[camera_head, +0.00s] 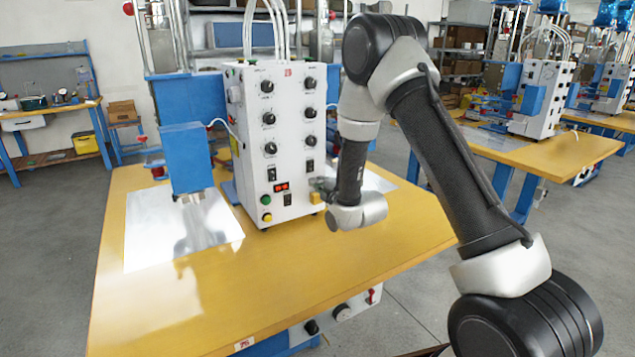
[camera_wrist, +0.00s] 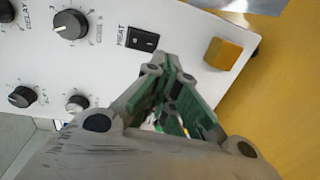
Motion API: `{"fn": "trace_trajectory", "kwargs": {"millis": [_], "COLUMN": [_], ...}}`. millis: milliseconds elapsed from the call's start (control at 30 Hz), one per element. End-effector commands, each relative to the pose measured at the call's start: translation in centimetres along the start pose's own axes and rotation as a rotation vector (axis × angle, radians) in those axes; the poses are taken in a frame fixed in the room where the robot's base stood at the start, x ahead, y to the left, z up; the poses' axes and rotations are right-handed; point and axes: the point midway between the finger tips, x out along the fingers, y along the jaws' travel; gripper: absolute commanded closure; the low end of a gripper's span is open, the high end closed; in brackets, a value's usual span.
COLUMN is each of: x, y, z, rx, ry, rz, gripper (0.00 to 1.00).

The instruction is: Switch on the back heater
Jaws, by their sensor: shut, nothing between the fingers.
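A white control box (camera_head: 255,130) stands on the yellow table, with knobs and black rocker switches on the face toward the head camera. In the wrist view, a black rocker switch (camera_wrist: 141,39) marked HEAT sits on a white panel (camera_wrist: 105,60). Its on or off state cannot be told. My gripper (camera_head: 322,185) is low beside the box's right edge, partly hidden by my wrist. In the wrist view, my gripper (camera_wrist: 165,70) is shut and empty, its tips appearing just below the switch. Contact cannot be told.
A yellow block (camera_wrist: 222,53) is on the panel right of the switch, and knobs (camera_wrist: 70,24) are to its left. A blue press head (camera_head: 186,158) stands left of the box over a metal plate (camera_head: 140,228). The yellow table (camera_head: 290,280) is clear in front.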

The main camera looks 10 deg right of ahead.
Motion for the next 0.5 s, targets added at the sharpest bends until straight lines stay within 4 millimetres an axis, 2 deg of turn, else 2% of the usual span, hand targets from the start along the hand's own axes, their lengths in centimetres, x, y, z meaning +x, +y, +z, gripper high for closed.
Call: {"fn": "trace_trajectory", "kwargs": {"millis": [500], "x": [-6.9], "y": [-1.8], "z": [0.0], "rx": [0.000], "ry": [0.000], "rz": [-0.003], "gripper": [1.00]}}
